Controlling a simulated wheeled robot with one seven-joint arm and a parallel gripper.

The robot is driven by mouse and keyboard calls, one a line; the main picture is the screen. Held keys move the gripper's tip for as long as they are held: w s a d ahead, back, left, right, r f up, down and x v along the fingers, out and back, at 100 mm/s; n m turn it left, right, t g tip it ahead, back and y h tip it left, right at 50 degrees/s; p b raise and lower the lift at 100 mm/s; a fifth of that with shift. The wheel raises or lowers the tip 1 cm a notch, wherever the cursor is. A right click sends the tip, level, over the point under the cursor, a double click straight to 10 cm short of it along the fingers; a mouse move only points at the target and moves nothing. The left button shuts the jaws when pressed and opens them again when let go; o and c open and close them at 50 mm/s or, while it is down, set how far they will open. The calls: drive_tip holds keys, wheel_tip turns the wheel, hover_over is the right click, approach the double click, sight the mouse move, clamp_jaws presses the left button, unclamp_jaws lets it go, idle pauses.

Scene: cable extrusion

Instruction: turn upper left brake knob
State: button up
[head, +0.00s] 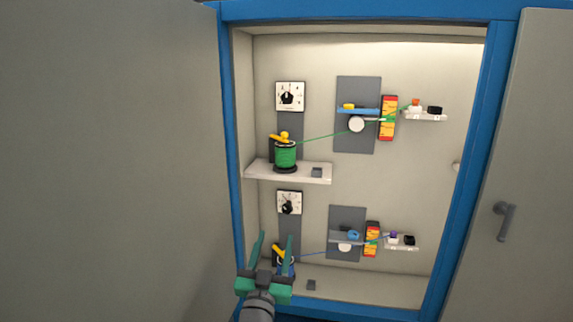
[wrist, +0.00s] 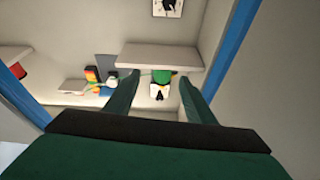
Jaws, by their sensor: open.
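The upper left brake knob (head: 287,96) is a black knob on a white square dial plate, high on the cabinet's back wall. In the wrist view, which appears upside down, a white plate with a black knob (wrist: 160,88) shows beyond the fingertips; it looks like this upper dial. My gripper (head: 276,238) is open and empty, well below the upper knob in the head view and in front of the cabinet's lower left. Its two green fingers also show in the wrist view (wrist: 160,76), spread apart.
A green spool (head: 285,155) stands on a shelf (head: 300,173) below the upper knob. A similar lower dial (head: 289,203) is under that shelf. A green cable runs right toward a red-yellow block (head: 389,118). The blue cabinet frame (head: 231,130) and open doors flank the opening.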

drive_tip(key=s+d+f+n+g+y, duration=0.25)
drive_tip(key=s+f+n+y, duration=0.2)
drive_tip(key=s+f, duration=1.95)
drive_tip(key=s+f+m+g, duration=0.1)
drive_tip(key=s+f, duration=0.1)
drive_tip(key=s, duration=1.2)
drive_tip(key=s+f+g, duration=0.2)
drive_tip(key=s+f, duration=0.1)
drive_tip(key=s, duration=1.2)
drive_tip(key=shift+d+m+h, duration=0.35)
drive_tip(key=shift+f, duration=0.1)
